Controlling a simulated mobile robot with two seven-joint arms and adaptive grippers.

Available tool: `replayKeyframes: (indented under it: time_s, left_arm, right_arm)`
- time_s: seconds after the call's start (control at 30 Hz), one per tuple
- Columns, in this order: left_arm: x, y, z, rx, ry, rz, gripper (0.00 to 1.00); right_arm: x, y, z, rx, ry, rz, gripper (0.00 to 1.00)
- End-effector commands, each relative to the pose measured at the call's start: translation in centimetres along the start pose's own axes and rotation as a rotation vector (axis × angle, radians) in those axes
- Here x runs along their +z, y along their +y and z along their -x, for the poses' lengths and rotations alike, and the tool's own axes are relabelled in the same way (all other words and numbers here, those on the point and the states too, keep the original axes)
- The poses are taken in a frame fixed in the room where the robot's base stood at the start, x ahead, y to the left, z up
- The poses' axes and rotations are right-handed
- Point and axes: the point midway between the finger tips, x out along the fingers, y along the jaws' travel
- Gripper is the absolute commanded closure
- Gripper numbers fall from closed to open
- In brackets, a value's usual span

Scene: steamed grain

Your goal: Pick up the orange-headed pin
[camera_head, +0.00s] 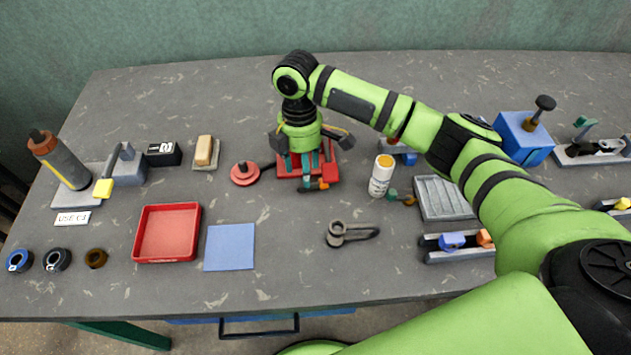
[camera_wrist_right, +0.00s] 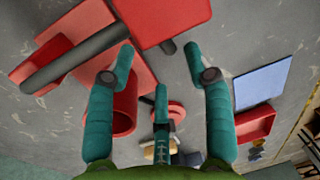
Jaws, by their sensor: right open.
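An orange head (camera_head: 485,238) shows in the grey rack (camera_head: 462,256) at the front right of the table, beside a blue head (camera_head: 452,241); I take it for the orange-headed pin. Its shaft cannot be made out. My right gripper (camera_head: 308,168) is open and points down over the red fixture (camera_head: 287,184), well to the left of that rack. In the right wrist view its teal fingers (camera_wrist_right: 159,62) stand apart with nothing held between them. The orange head cannot be made out in that view. My left gripper is not in view.
A white bottle (camera_head: 381,178) and a grey ribbed tray (camera_head: 443,198) stand between the gripper and the rack. A dark wrench-like part (camera_head: 345,233) lies in front. A red tray (camera_head: 167,233) and blue mat (camera_head: 230,247) lie left. The front middle of the table is mostly clear.

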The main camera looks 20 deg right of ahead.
Motion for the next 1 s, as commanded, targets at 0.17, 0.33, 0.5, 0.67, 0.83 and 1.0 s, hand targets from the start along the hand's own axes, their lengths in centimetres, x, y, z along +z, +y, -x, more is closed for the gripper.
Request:
replayKeyframes:
  time_s: [0.17, 0.33, 0.5, 0.67, 0.83, 1.0]
  left_arm:
    - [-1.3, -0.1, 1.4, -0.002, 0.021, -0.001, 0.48]
    - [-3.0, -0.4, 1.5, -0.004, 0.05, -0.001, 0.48]
    - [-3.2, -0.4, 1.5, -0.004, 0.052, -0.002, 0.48]
    - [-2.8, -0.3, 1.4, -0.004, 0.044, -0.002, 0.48]
    - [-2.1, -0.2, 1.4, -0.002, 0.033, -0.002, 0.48]
    - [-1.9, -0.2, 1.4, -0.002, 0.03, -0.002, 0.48]
  right_arm:
    - [0.1, -0.4, -2.7, -0.004, -0.002, -0.001, 0.48]
    - [0.1, -0.3, -4.1, 0.0, -0.001, 0.0, 0.48]
    - [0.0, -0.3, -4.3, 0.001, 0.0, 0.0, 0.48]
    - [0.0, -0.3, -4.2, 0.001, 0.0, 0.001, 0.92]
    - [0.0, -0.3, -4.2, 0.001, 0.0, 0.001, 1.0]
    - [0.0, -0.3, -4.2, 0.002, 0.0, 0.001, 1.0]
